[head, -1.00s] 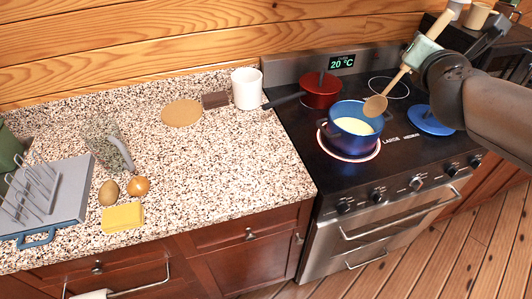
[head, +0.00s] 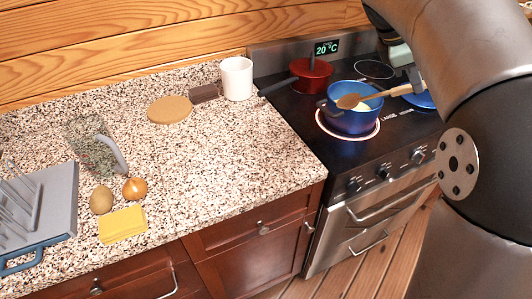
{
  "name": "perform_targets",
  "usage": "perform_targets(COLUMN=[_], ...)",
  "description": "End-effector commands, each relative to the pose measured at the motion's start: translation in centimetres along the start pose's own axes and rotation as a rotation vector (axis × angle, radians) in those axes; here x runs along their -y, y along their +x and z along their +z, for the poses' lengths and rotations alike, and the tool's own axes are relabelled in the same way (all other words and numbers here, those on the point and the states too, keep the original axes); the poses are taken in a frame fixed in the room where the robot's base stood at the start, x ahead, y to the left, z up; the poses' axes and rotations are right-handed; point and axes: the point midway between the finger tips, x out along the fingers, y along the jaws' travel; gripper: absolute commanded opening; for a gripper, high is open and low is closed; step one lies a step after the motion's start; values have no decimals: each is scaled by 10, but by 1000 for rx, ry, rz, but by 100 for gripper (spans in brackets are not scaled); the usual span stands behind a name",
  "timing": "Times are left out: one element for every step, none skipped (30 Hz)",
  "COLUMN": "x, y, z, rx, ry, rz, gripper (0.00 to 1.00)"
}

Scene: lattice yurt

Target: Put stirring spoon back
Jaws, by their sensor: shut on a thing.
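The wooden stirring spoon (head: 375,97) lies nearly level over the blue pot (head: 350,120), its bowl end pointing left. My gripper (head: 412,84) is shut on the handle's right end, partly hidden behind my own arm. The pot holds something pale yellow and stands on a glowing ring of the stove. Whether the spoon touches the pot's rim is hard to tell. A white crock (head: 237,78) stands on the counter left of the stove; its inside looks empty from here.
A red pan (head: 310,74) sits behind the blue pot, its dark handle reaching left over the counter. A round cork mat (head: 169,109), a potato (head: 102,199), an onion (head: 134,189), a yellow block (head: 122,224) and a dish rack (head: 35,215) occupy the counter. Its middle is clear.

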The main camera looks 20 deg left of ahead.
Motion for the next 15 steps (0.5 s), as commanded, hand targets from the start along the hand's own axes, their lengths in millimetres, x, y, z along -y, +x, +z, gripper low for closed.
perform_targets(x=[5, 9, 15, 18, 23, 28, 33, 38, 44, 49, 54, 61, 66, 71, 78], y=[13, 17, 21, 24, 27, 30, 33, 35, 37, 39, 40, 40, 41, 40, 39], z=[-16, -26, -37, -46, -55, -68, -78, -88, -101, -112, -123, -138, -149, -160, -174], rx=[-33, -54, -84, -105, -126, -155, -177, -198, -227, -248, -270, -298, -318, -339, -365], ry=[73, 115, 171, 212, 252, 304, 341, 379, 428, 463, 498, 541, 571, 600, 635], rz=[-71, -109, -154, -187, -216, -251, -277, -301, -329, -349, -364, -384, -398, -409, -421], gripper=[0, 0, 0, 0, 0, 0, 0, 0, 0, 0, 0, 0, 0, 0, 0])
